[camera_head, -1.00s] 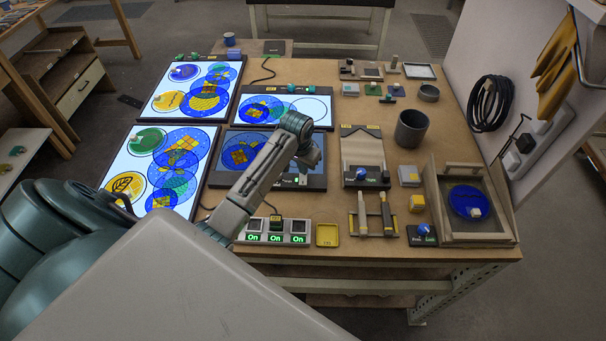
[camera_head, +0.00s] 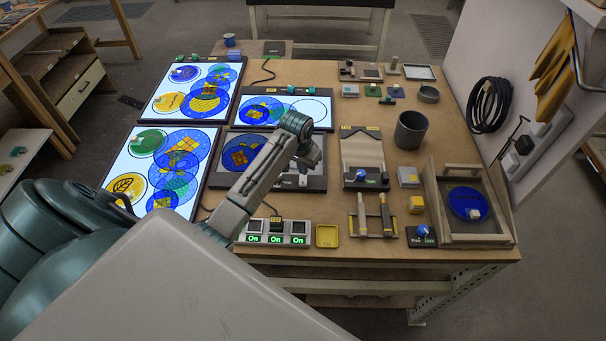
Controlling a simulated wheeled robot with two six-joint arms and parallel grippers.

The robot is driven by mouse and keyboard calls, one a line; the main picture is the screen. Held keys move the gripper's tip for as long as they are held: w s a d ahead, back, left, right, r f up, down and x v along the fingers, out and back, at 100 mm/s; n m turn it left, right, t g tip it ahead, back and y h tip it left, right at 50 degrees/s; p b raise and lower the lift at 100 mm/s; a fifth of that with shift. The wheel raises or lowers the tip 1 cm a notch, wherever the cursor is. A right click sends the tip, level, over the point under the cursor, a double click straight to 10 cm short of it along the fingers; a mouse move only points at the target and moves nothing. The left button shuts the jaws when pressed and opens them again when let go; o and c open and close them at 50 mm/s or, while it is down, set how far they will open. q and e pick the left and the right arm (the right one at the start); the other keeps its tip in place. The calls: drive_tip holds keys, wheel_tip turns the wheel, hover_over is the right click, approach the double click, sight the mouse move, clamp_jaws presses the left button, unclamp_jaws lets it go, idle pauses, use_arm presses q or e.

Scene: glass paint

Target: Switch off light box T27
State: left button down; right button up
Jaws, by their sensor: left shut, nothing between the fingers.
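Several light boxes lie on the left half of the bench. The upper left box (camera_head: 172,84), the lower left box (camera_head: 130,158) and the upper middle box (camera_head: 316,108) glow white behind blue, yellow and green glass discs. The lower middle box (camera_head: 224,171) has a dark grey panel and looks unlit. I cannot read which one is labelled T27. My left arm reaches over the lower middle box, and my left gripper (camera_head: 303,178) points down at its front edge, shut and empty. The fingertips are small, and contact cannot be told. My right gripper is not in view.
A panel with three green On displays (camera_head: 276,239) stands at the front edge beside a yellow tray (camera_head: 327,236). Right of the boxes are a tool rest with handles (camera_head: 372,215), a dark cup (camera_head: 411,130), a blue-knobbed device (camera_head: 422,236) and a wooden frame (camera_head: 480,238).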

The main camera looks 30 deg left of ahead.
sight(303, 177)
use_arm(q)
drive_tip(key=shift+r, duration=2.65)
